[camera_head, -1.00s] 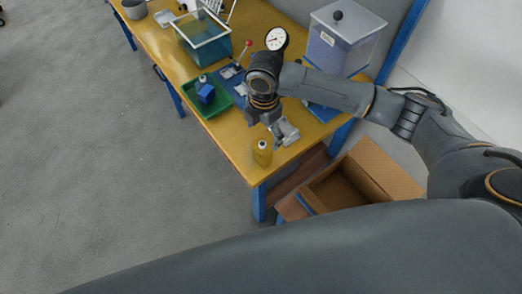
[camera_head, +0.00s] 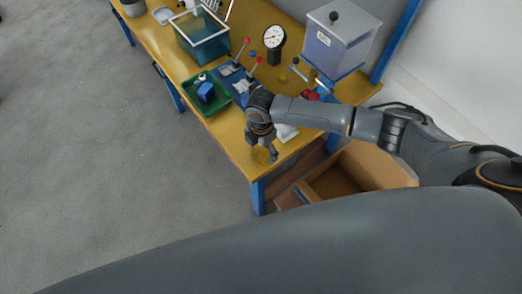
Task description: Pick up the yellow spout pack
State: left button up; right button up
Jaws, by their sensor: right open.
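The yellow spout pack (camera_head: 260,155) stands near the front corner of the yellow table (camera_head: 226,127). My right gripper (camera_head: 271,153) is right at the pack, pointing down, with its fingers in front of and beside it. The fingers hide most of the pack, including its top. The gripper is open; I cannot tell whether a finger touches the pack. My left gripper is not in view.
A green tray (camera_head: 215,108) with a blue pack (camera_head: 206,92) lies behind and to the left. A teal bin (camera_head: 203,40), a dial gauge (camera_head: 274,38) and a clear tank (camera_head: 338,40) stand further back. An open cardboard box (camera_head: 372,163) is right of the table corner.

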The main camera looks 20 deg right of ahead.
jog(key=c, duration=1.3)
jog(key=shift+o, duration=0.2)
jog(key=shift+r, duration=0.1)
jog(key=shift+r+b, duration=0.45)
jog(key=shift+r, duration=0.1)
jog(key=s+a+r+b, duration=0.3)
jog(key=s+a+r, duration=0.5)
jog(key=s+r, duration=0.3)
jog(key=shift+a+r+b, duration=0.4)
jog(key=shift+w, duration=0.1)
